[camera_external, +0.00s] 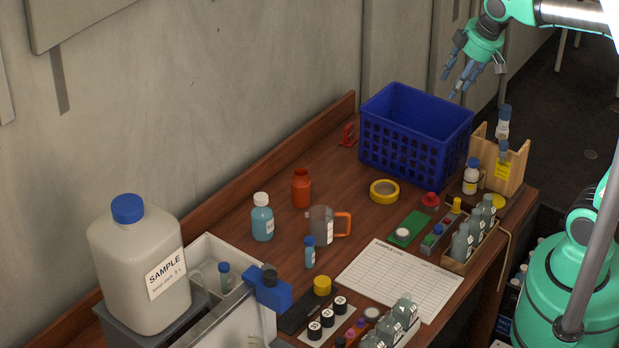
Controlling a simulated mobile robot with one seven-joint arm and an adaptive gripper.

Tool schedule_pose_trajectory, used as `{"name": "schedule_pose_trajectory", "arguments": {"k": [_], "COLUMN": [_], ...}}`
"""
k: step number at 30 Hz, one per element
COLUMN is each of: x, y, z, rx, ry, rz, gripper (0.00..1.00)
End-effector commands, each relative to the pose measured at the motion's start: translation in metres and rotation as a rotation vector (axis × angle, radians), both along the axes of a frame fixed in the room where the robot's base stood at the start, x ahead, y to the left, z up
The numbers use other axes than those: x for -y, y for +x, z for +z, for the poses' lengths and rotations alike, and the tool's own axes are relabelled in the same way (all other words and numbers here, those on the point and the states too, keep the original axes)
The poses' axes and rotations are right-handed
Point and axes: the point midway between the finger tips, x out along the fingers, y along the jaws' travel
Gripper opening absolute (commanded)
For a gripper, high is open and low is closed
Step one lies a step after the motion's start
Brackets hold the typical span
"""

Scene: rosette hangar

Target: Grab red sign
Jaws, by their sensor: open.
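A small red sign (348,134) stands upright on the table near the back edge, just left of the blue crate. My gripper (456,84) hangs at the top right, above the blue crate's right side and well above the table. Its fingers are spread, pointing down and to the left, with nothing between them. It is apart from the red sign, which lies to its left and lower in the picture. The sign's face is too small to read.
The empty-looking blue crate (416,150) stands between sign and gripper side. A yellow tape roll (384,191), an orange-red bottle (301,188) and a wooden holder (508,172) are around it. A large sample jug (139,262) stands at left. The wooden back rail (285,147) runs behind the sign.

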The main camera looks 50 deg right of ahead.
Motion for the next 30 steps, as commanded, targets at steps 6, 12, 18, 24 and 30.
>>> {"name": "schedule_pose_trajectory", "arguments": {"k": [6, 12, 18, 24, 30], "x": [0.014, 0.028, 0.044, 0.061, 0.081], "y": [0.055, 0.103, 0.152, 0.199, 0.245], "z": [0.008, 0.009, 0.004, -0.007, -0.024], "rx": [-0.039, -0.072, -0.103, -0.136, -0.167], "ry": [-0.044, -0.081, -0.114, -0.143, -0.168], "rz": [0.101, 0.194, 0.291, 0.389, 0.488], "gripper": [0.43, 0.43, 0.43, 0.43, 0.43]}}
